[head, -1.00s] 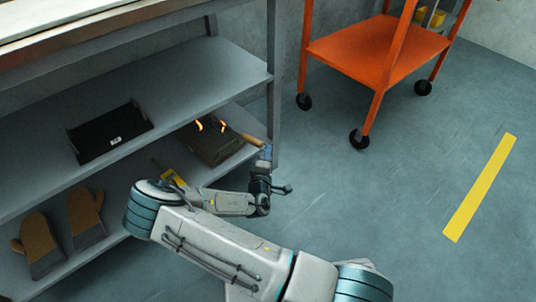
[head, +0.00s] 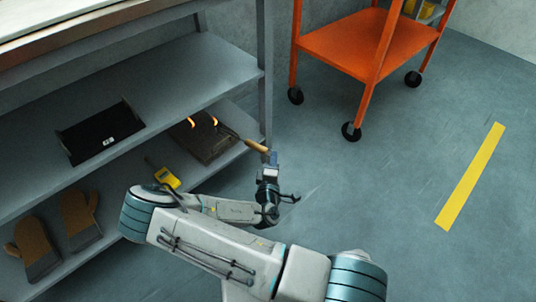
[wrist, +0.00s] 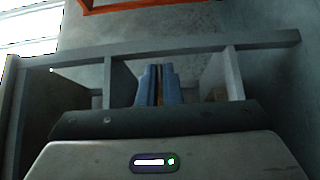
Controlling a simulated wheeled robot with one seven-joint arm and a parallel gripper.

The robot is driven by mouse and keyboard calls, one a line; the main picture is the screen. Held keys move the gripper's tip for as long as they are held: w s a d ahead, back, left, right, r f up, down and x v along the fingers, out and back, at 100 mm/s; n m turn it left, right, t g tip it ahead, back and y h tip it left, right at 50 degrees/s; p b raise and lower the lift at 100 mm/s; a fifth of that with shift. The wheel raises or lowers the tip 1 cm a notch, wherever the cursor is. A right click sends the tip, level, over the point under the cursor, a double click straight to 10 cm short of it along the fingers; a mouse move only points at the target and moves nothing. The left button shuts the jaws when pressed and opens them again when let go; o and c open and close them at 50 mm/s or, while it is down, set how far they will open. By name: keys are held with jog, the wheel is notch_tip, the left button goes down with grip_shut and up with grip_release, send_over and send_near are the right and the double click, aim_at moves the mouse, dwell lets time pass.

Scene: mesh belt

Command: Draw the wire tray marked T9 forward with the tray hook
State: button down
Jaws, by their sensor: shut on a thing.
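The tray hook's tan wooden handle (head: 256,146) points out from the lower shelf, its thin dark shaft (head: 229,132) running back toward a dark flat box-like thing (head: 207,145) with two orange marks at its back. My gripper (head: 272,158) has blue fingertips at the handle's outer end and is shut on it. In the wrist view my gripper (wrist: 158,85) has its fingers close together with a narrow brown strip between them. A black open-fronted tray (head: 88,136) with a small white label sits on the shelf above. I cannot read T9 anywhere. The hook's far end is unclear.
A yellow device (head: 167,179) and two brown gloves (head: 78,215) lie on the lower shelf. A grey shelf post (head: 265,80) stands near the handle. An orange wheeled cart (head: 365,45) is at the back right. The floor right of my gripper is clear.

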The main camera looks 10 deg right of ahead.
jog(key=s+d, duration=0.2)
jog(key=s, duration=0.1)
jog(key=s+d, duration=0.1)
jog(key=shift+s, duration=0.3)
